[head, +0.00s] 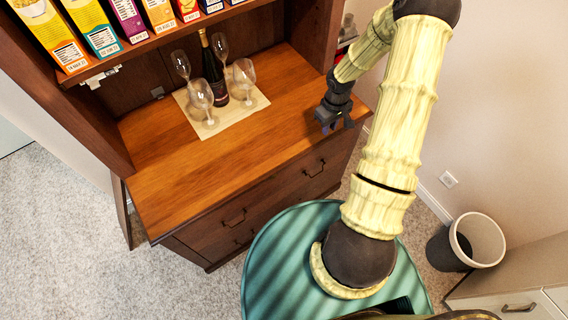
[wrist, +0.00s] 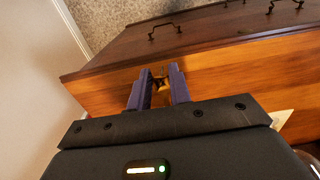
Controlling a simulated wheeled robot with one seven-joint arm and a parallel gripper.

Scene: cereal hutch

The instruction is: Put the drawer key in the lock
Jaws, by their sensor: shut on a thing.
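My gripper (head: 333,122) hangs over the right front corner of the hutch's wooden counter in the head view. In the wrist view its two purple-blue fingers (wrist: 158,88) are shut on a small brass-coloured and dark thing (wrist: 159,82), which I take to be the drawer key. Most of it is hidden between the fingers, and it cannot be made out in the head view. The drawer front (head: 277,194) below the counter has dark handles (head: 315,168). It also shows at the top of the wrist view (wrist: 205,35). I cannot make out a lock.
A wine bottle (head: 213,75) and several glasses (head: 201,95) stand on a cream mat (head: 252,108) on the counter (head: 165,165). Cereal boxes (head: 92,25) line the shelf above. A bin (head: 475,240) stands at right. The counter's front left is clear.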

